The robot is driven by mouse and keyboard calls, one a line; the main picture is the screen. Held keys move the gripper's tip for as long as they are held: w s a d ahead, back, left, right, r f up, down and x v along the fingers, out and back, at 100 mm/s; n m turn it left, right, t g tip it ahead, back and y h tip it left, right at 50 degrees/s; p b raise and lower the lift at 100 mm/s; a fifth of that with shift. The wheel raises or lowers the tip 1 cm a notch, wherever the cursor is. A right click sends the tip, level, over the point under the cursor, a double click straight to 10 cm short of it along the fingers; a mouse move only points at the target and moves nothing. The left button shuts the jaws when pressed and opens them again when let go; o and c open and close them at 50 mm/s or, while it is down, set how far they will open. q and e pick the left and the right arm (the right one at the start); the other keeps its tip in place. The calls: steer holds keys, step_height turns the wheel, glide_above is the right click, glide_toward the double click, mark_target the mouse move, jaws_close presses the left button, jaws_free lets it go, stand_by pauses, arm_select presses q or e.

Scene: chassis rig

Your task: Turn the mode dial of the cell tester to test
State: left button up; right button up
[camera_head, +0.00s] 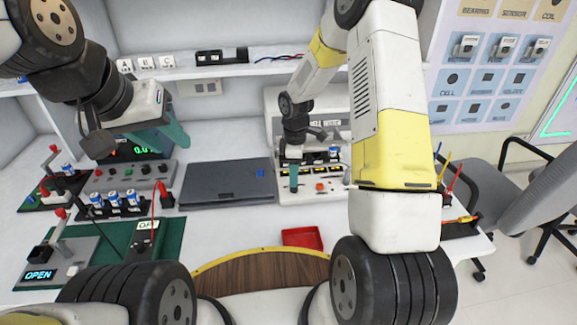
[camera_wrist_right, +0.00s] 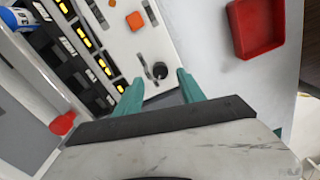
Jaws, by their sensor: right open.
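The cell tester is the white machine (camera_head: 325,188) at the back of the bench, with a sloped front panel. In the right wrist view its panel (camera_wrist_right: 122,45) carries a small black dial (camera_wrist_right: 160,70) with a light pointer mark. My right gripper (camera_wrist_right: 160,79) is open, with one teal finger on each side of the dial; I cannot tell whether they touch it. In the head view my right gripper (camera_head: 293,178) is over the panel's left part, and the dial is hidden. My left gripper (camera_head: 172,138) hangs at the left, before a green-digit display; its finger gap is unclear.
A red tray (camera_head: 302,238) lies in front of the tester. A dark flat case (camera_head: 228,182) is to its left. Cell holders and a switch board (camera_head: 150,240) crowd the left bench. An orange button (camera_wrist_right: 134,21) and lit cell slots (camera_wrist_right: 85,40) are near the dial.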

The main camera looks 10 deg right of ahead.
steer(key=shift+f, duration=2.15)
jaws_close()
